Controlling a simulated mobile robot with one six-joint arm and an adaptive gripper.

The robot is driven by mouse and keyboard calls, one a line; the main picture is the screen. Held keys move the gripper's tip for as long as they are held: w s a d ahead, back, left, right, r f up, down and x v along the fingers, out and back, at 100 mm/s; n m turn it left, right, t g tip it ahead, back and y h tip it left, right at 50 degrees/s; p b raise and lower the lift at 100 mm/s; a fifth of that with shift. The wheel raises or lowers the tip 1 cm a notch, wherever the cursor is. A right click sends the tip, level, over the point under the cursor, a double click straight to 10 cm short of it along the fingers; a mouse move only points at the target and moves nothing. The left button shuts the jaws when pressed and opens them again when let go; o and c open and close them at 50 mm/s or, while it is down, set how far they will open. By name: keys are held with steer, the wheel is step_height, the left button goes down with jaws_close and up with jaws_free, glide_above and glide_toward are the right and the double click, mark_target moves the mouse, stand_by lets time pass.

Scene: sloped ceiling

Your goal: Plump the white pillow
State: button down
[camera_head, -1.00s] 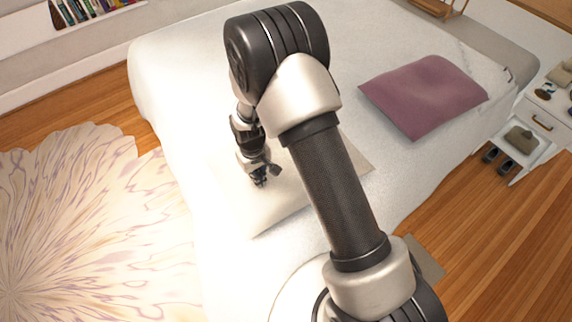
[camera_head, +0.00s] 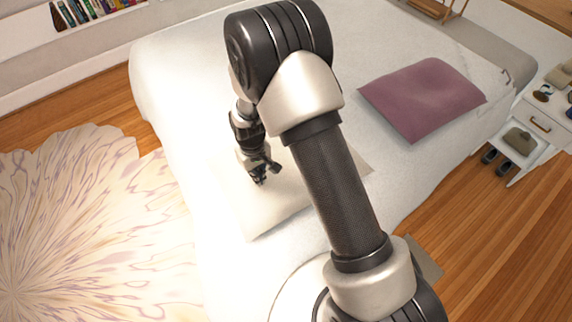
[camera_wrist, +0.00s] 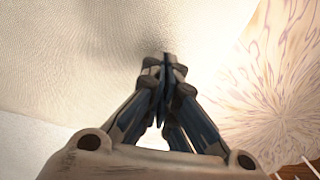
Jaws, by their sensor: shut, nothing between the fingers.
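The white pillow (camera_head: 282,212) lies on the white bed (camera_head: 185,75), near its front edge, partly hidden behind my arm in the head view. My gripper (camera_head: 259,181) points down over the pillow's left part. In the wrist view my gripper (camera_wrist: 167,62) is shut with its fingertips together and nothing between them. The pale surface of the pillow (camera_wrist: 75,60) fills much of that view, with a soft shadow beside the fingertips. I cannot tell whether the fingertips touch the pillow.
A mauve pillow (camera_head: 424,98) lies on the bed to the right. A white nightstand (camera_head: 540,128) with small items stands at the right. A pale patterned rug (camera_head: 80,235) covers the wooden floor at the left. Books (camera_head: 88,10) stand on a shelf at the top left.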

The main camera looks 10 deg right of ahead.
steer(key=shift+f, duration=0.25)
steer(key=shift+f+b, duration=1.1)
steer(key=shift+f, duration=0.15)
steer(key=shift+r+p, duration=0.95)
steer(key=shift+r, duration=0.5)
steer(key=shift+f, duration=0.3)
steer(key=shift+f+b, duration=1.1)
steer(key=shift+f, duration=0.1)
steer(key=shift+r+p, duration=1)
steer(key=shift+r, duration=0.5)
